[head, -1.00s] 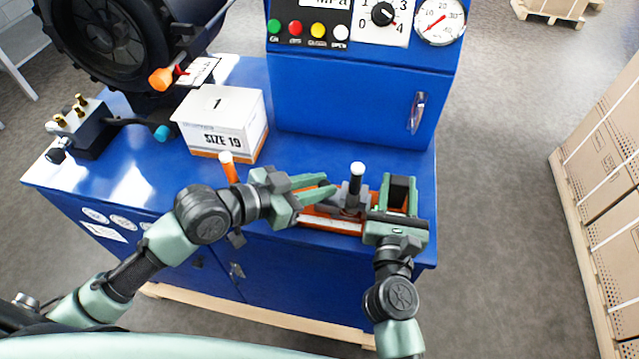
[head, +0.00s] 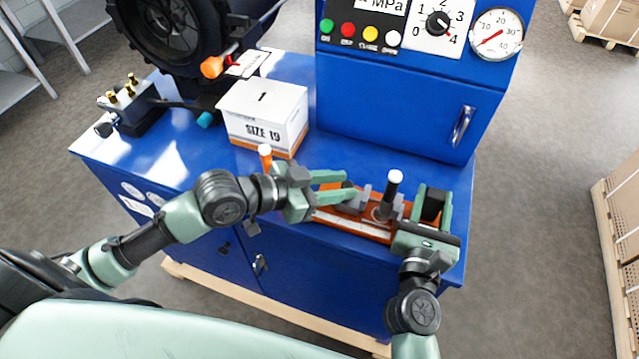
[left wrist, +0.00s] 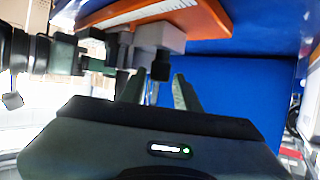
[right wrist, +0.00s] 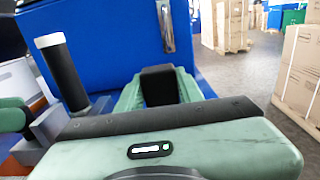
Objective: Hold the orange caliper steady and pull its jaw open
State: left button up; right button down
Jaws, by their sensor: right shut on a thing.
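The orange caliper (head: 330,213) lies along the front edge of the blue cabinet top, with a pale scale strip. Its two grey jaw blocks stand apart, the left one (head: 352,205) with a dark knob and the right one beside a black white-topped post (head: 390,192). My left gripper (head: 343,186) is open, its fingers either side of the dark knob, which also shows in the left wrist view (left wrist: 161,66). Contact there cannot be told. My right gripper (head: 432,207) is shut on the caliper's black end block (right wrist: 158,86).
A white box marked SIZE 19 (head: 262,115) and an orange white-tipped handle (head: 266,158) stand left of the caliper. The blue control panel (head: 400,100) rises behind it. A black fitting block (head: 135,105) sits at the left.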

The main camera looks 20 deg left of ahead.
pick_arm(q)
jog(key=v, duration=1.1)
jog(key=shift+s, duration=0.2)
jog(key=shift+a+r, duration=0.1)
jog(key=shift+a, duration=0.05)
pick_arm(e)
jog(key=c, duration=0.8)
grip_release()
jog(key=shift+c, duration=0.2)
